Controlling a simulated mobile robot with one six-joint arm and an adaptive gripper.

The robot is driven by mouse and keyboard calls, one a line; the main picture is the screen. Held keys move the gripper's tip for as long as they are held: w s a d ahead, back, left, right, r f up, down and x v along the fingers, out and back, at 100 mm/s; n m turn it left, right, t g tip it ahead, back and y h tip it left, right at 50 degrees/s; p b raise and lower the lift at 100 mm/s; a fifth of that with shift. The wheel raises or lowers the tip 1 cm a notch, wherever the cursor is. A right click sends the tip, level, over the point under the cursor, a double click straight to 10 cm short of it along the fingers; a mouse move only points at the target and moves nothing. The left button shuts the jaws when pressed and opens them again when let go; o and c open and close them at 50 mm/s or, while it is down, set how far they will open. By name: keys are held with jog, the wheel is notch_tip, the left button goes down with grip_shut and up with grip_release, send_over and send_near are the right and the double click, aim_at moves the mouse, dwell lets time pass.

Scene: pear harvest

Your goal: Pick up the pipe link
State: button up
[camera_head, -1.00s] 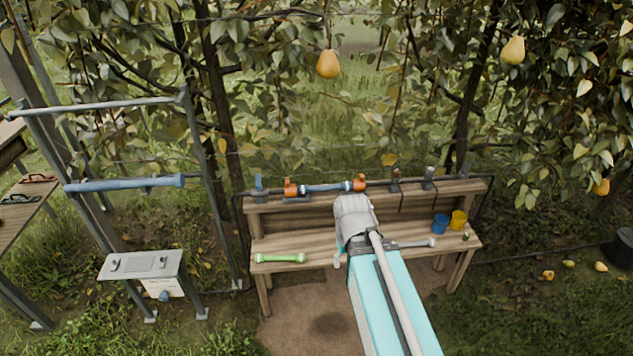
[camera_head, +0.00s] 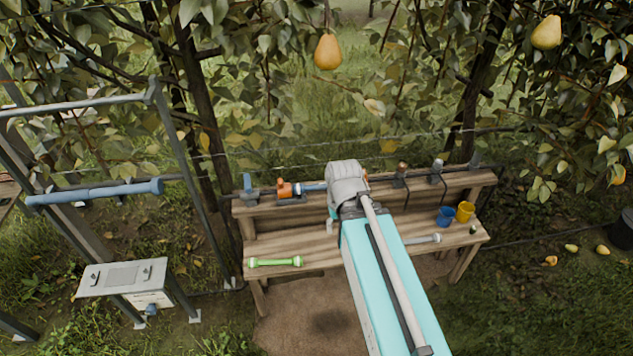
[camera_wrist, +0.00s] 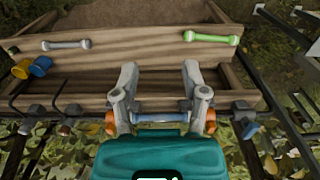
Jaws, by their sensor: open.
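A blue pipe piece (camera_head: 314,187) lies along the raised back shelf of the bench, with an orange fitting (camera_head: 286,189) at its left end. My arm hides its right part in the head view. In the wrist view the blue pipe (camera_wrist: 160,117) shows between my fingers, with orange at both sides. A green link with flared ends (camera_head: 275,262) lies at the bench's left. A grey link (camera_head: 424,239) lies to the right, partly behind my arm. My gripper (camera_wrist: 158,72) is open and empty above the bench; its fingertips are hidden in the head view.
Blue (camera_head: 445,217) and yellow (camera_head: 465,212) cups stand at the bench's right. Dark clamps (camera_head: 437,170) line the back shelf. A metal frame with a blue bar (camera_head: 95,193) and a grey box (camera_head: 122,277) stand left. Pear branches hang behind the bench.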

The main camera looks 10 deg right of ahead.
jog(key=shift+w+d, duration=0.25)
jog(key=shift+w, duration=0.05)
jog(key=shift+o, duration=1.2)
jog(key=n+t, duration=0.2)
jog(key=n, duration=1.6)
send_over(323, 186)
jog(key=s+d, duration=0.2)
jog(key=shift+s+a+f+b, duration=0.1)
jog(key=shift+s+a+b, duration=0.1)
jog(key=shift+a+b, duration=0.1)
jog(key=shift+f, duration=0.1)
jog(key=f+b, duration=0.2)
jog(key=w+f+b, duration=0.1)
jog(key=f+b, duration=0.5)
jog(key=shift+w+f, duration=0.15)
jog(key=shift+w, duration=0.2)
